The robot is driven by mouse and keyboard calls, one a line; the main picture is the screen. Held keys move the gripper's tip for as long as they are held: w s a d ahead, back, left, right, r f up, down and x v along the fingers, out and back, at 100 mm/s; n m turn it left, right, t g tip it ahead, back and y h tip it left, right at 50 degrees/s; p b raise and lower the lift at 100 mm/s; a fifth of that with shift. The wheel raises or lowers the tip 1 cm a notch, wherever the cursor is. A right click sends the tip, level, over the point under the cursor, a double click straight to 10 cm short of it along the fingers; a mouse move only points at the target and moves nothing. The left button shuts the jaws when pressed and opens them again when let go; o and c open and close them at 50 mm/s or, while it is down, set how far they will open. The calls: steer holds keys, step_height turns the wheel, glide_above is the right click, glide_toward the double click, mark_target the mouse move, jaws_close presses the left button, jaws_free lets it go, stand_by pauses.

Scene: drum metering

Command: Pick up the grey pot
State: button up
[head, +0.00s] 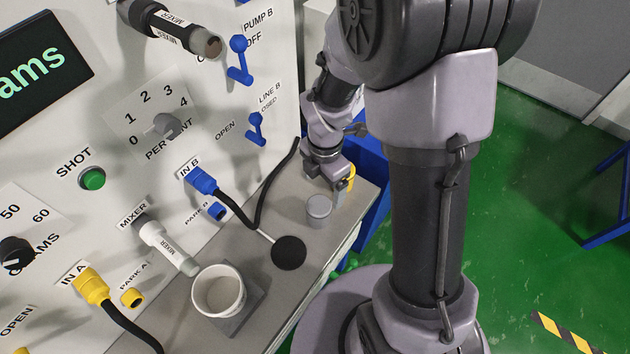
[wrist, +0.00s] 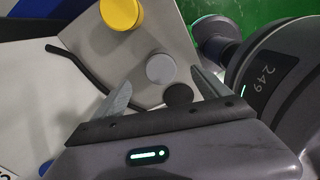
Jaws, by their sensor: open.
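The grey pot (head: 319,210) is a small round grey container with a lighter top, standing on the grey shelf (head: 245,252) near its right end. In the wrist view the grey pot (wrist: 161,69) shows from above as a grey disc, between and beyond the two fingers. My gripper (head: 342,183) is just behind and above the pot in the head view. In the wrist view my gripper (wrist: 162,88) is open and empty, with one finger on each side of the pot. Whether a finger touches the pot cannot be told.
A yellow pot (wrist: 120,14) stands near the grey pot, partly hidden by my gripper in the head view. A black disc (head: 288,253) on a rod, a white cup (head: 219,291) and hoses occupy the shelf. The panel (head: 120,190) with levers and knobs rises behind.

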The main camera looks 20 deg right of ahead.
mark_target(322, 204)
steer(key=f+b, duration=0.1)
steer(key=f, duration=0.3)
steer(key=f+b, duration=0.2)
steer(key=f, duration=0.3)
steer(key=shift+s+a, duration=0.1)
steer(key=shift+s, duration=0.1)
steer(key=f+b, duration=0.1)
steer(key=f, duration=0.2)
steer(key=f+b, duration=0.1)
steer(key=f, duration=0.1)
steer(key=shift+a+f+b, duration=0.1)
steer(key=shift+a+b, duration=0.2)
steer(key=shift+a, duration=0.1)
steer(key=shift+r, duration=0.2)
steer(key=shift+c, duration=0.5)
steer(key=c, duration=1.6)
